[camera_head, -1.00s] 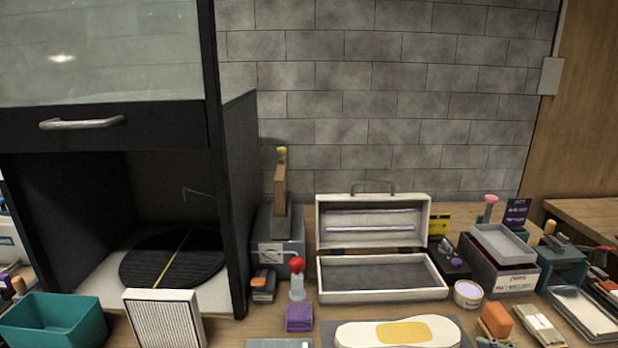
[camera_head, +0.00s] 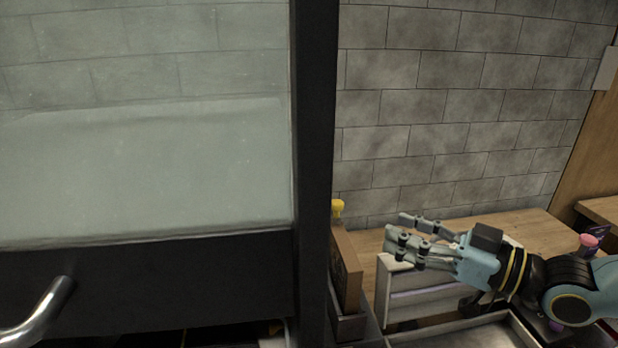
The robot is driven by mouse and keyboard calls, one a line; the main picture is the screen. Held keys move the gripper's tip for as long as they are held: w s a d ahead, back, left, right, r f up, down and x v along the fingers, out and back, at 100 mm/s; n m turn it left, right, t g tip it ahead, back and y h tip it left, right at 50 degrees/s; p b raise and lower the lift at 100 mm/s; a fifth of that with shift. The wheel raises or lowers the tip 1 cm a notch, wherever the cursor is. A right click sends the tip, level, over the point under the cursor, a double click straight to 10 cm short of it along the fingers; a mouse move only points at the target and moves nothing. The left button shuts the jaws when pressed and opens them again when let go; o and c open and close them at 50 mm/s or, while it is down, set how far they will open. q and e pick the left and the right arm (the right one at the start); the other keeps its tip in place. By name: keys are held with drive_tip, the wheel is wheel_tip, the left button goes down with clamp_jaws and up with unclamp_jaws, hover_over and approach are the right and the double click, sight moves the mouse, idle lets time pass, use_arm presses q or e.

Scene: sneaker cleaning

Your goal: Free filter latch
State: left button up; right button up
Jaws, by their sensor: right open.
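No filter latch can be made out in the current head view. The black cabinet (camera_head: 150,285) with a glass front pane (camera_head: 150,120) fills the left side, and its metal handle (camera_head: 40,315) shows at the lower left. My right gripper (camera_head: 408,236) comes in from the right, its fingers pointing left and open, with nothing seen between them. It shows in front of the open white case (camera_head: 440,298), right of the cabinet's black post (camera_head: 314,170). The cabinet's interior is almost wholly out of frame. My left gripper is not in view.
A brown upright block (camera_head: 345,268) with a yellow top (camera_head: 337,208) stands just right of the post. A pink-topped item (camera_head: 588,241) is at the far right. The wooden tabletop (camera_head: 500,228) is bare behind my gripper, up to the grey block wall (camera_head: 460,110).

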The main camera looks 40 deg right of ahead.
sight(342, 205)
drive_tip(key=b+x, duration=0.1)
drive_tip(key=x, duration=0.2)
drive_tip(key=b+x, duration=0.1)
drive_tip(key=x, duration=0.3)
drive_tip(key=b+x, duration=0.2)
drive_tip(key=x, duration=0.2)
drive_tip(key=shift+a+r, duration=0.1)
drive_tip(key=shift+r, duration=0.25)
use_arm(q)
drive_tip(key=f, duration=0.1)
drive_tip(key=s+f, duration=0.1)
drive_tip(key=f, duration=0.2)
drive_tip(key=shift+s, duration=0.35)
use_arm(e)
drive_tip(key=shift+w, duration=0.1)
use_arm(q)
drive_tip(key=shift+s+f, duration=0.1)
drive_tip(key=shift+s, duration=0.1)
use_arm(e)
clamp_jaws()
